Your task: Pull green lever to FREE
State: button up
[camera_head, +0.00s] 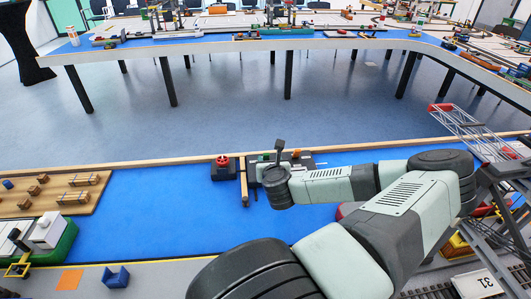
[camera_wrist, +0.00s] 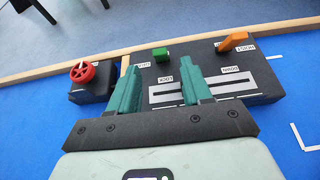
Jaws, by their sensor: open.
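The green lever (camera_wrist: 161,54) is a small green block on a dark grey control panel (camera_wrist: 205,68). In the wrist view it stands near the panel's far left part, beside a small white label. My gripper (camera_wrist: 162,72) is open, with its two teal fingers spread over the near side of the panel. The green lever shows beyond and between the fingertips, and neither finger appears to touch it. Nothing is between the fingers. In the head view the panel (camera_head: 305,161) is partly hidden behind my wrist.
An orange lever (camera_wrist: 232,41) stands on the panel's right side. A red handwheel (camera_wrist: 82,73) on a dark box is left of the panel. A wooden rail (camera_wrist: 55,70) runs behind. The blue table surface (camera_head: 170,205) is clear to the left; a lattice crane (camera_head: 470,130) stands right.

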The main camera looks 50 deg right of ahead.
aim_at(266, 154)
jog(key=x, duration=1)
grip_shut()
jog(key=shift+w, duration=0.1)
jog(key=g+y, duration=0.2)
jog(key=shift+w+d+r+g+y, duration=0.1)
jog(key=shift+w+d+g+y, duration=0.2)
jog(key=shift+w+d, duration=0.1)
jog(key=shift+w+d+f+g+y, duration=0.2)
jog(key=shift+g+y, duration=0.6)
jog(key=shift+f+g+y, duration=0.2)
jog(key=shift+g+y, duration=0.2)
